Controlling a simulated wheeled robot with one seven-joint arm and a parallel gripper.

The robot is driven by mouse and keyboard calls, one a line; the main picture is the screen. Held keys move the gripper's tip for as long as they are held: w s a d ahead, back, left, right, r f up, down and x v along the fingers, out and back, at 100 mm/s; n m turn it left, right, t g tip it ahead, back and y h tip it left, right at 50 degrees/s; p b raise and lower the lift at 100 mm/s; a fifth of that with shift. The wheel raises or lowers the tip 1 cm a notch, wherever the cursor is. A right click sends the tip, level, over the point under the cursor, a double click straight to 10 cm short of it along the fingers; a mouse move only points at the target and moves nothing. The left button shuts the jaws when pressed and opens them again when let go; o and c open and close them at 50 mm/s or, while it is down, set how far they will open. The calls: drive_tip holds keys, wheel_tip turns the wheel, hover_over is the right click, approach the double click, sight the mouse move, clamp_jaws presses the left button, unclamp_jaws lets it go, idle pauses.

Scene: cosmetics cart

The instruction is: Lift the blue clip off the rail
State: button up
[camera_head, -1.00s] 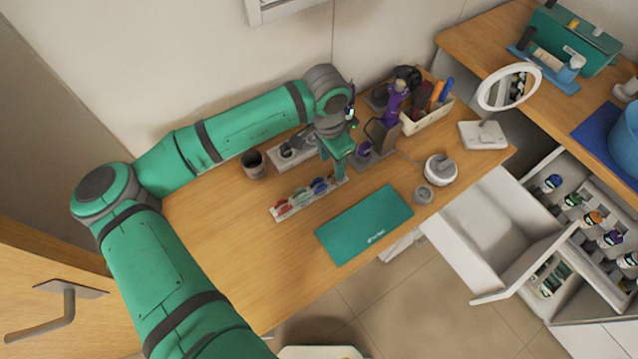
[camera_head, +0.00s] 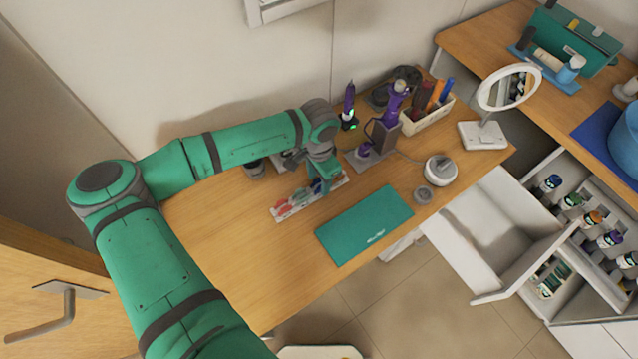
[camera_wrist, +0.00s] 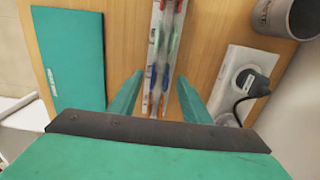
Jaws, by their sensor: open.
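The white rail (camera_head: 279,214) lies on the wooden desk with several coloured clips along it. The blue clip (camera_head: 316,187) is toward the rail's right half, partly covered by my gripper (camera_head: 325,188). In the wrist view the rail (camera_wrist: 156,30) runs up and down between my open fingers, and the blue clip (camera_wrist: 165,77) is close to fingertip level. My gripper (camera_wrist: 159,85) has one finger on each side of the rail, with visible gaps to the clips. A green clip (camera_head: 299,196) and a red clip (camera_head: 282,206) sit farther left. An orange clip (camera_wrist: 149,101) is nearer the palm.
A green mat (camera_head: 365,225) lies in front of the rail. Behind are a grey cup (camera_head: 254,168), a socket plate (camera_wrist: 246,82) with a plug and cable, and a purple device (camera_head: 385,130). A white round pot (camera_head: 440,168) and an open drawer (camera_head: 490,235) are at right.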

drive_tip(key=shift+f, duration=0.75)
drive_tip(key=shift+s, duration=0.1)
drive_tip(key=shift+c, duration=0.6)
clamp_jaws()
